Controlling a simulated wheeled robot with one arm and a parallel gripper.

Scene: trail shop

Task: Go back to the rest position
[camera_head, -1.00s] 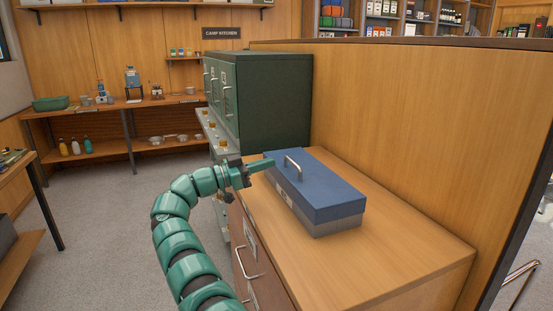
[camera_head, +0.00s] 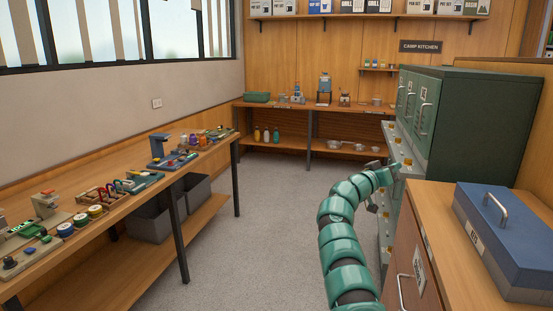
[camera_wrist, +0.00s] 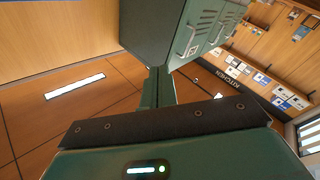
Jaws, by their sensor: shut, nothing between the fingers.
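My gripper (camera_head: 407,170) shows in the head view at the end of my green segmented arm, in front of the green cabinet (camera_head: 468,125) and left of the blue-lidded box. In the wrist view, my gripper's fingers (camera_wrist: 158,88) lie together with nothing between them. The blue-lidded grey box (camera_head: 515,235) sits closed on the wooden drawer unit (camera_head: 425,205) at the right, apart from my gripper. The fingertips are small in the head view.
A long workbench (camera_head: 150,190) with tools and small parts runs along the left, grey bins (camera_head: 150,222) below. A camp kitchen shelf (camera_head: 285,105) stands at the back. The grey carpet floor (camera_head: 260,215) between them is clear.

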